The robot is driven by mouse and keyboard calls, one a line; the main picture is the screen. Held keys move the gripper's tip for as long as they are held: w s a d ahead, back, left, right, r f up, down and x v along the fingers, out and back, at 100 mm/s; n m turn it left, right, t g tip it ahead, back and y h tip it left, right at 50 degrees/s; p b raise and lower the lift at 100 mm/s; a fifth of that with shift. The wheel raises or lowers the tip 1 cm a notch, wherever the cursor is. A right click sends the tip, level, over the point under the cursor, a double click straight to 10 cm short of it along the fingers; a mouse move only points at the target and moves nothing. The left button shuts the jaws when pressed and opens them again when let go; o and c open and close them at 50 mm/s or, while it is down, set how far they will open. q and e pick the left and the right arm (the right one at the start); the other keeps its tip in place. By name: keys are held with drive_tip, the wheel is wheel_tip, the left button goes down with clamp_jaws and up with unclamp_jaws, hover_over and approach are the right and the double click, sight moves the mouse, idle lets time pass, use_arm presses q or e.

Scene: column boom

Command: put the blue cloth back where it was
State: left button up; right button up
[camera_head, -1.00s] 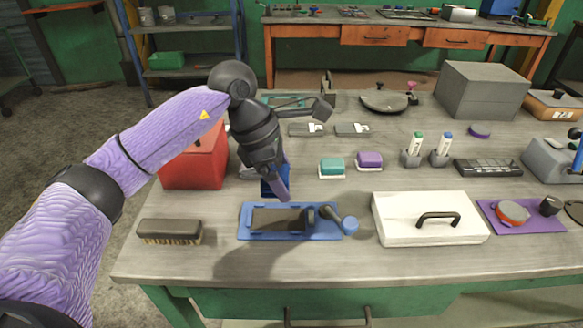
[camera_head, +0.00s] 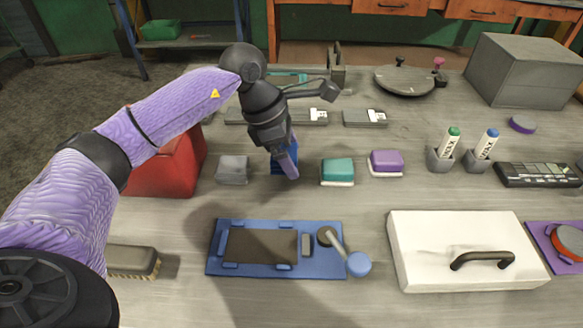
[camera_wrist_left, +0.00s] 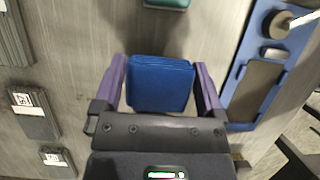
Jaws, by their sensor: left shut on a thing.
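The blue cloth (camera_head: 279,166), a small folded block, is between the two fingers of my left gripper (camera_head: 285,170). In the left wrist view the cloth (camera_wrist_left: 160,83) fills the space between the purple fingers of the left gripper (camera_wrist_left: 161,85), which is shut on it. In the head view the cloth is partly hidden by the gripper. It shows between a grey folded cloth (camera_head: 232,171) and a teal cloth (camera_head: 338,170). I cannot tell whether it touches the table. My right gripper is not in view.
A purple cloth (camera_head: 387,161) lies right of the teal one. A blue fixture (camera_head: 222,262) with a lever lies in front, beside a white lidded box (camera_head: 420,250). A red box (camera_head: 172,165) stands left, under my arm. Flat grey boxes (camera_head: 365,118) lie behind.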

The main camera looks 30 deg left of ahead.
use_arm(q)
wheel_tip(320, 180, down, 3)
drive_tip(key=shift+f+b, duration=0.15)
drive_tip(key=shift+b, duration=0.35)
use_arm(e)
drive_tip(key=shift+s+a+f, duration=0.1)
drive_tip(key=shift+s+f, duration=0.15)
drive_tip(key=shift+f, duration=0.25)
use_arm(q)
drive_tip(key=o, duration=0.8)
drive_tip(key=shift+o, duration=0.4)
drive_tip(key=p+v, duration=0.4)
drive_tip(key=v, duration=0.8)
drive_tip(key=shift+r, duration=0.2)
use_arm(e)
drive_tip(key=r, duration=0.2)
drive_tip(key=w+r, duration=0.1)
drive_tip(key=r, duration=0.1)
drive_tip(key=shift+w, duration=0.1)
